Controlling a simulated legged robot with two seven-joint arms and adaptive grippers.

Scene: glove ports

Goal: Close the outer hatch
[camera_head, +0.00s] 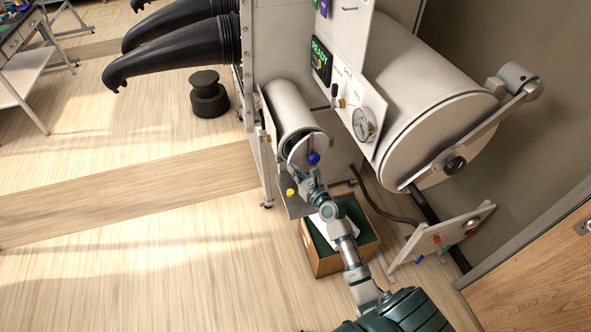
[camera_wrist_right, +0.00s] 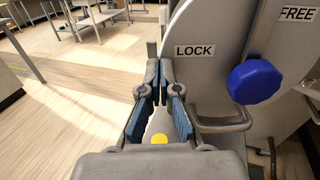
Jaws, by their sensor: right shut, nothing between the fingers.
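The small pale cylinder (camera_head: 292,108) juts from the cabinet in the head view. A round grey hatch (camera_head: 298,152) with a blue knob (camera_head: 313,158) is at its near end, and a dark band shows along the rim between them. Whether it is fully seated I cannot tell. In the wrist view the hatch plate (camera_wrist_right: 195,78) carries LOCK and FREE labels, the blue knob (camera_wrist_right: 255,80) and a bent metal handle (camera_wrist_right: 228,124). My right gripper (camera_head: 307,174) is shut and empty, just left of the handle in the wrist view (camera_wrist_right: 159,88); contact is unclear. My left gripper is out of view.
A large cylinder (camera_head: 430,95) with a lever arm stands right of the gauge (camera_head: 363,124). An open box (camera_head: 347,245) lies below my right arm. A low panel (camera_head: 440,240) is at right. Black gloves (camera_head: 175,45) hang left over open floor.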

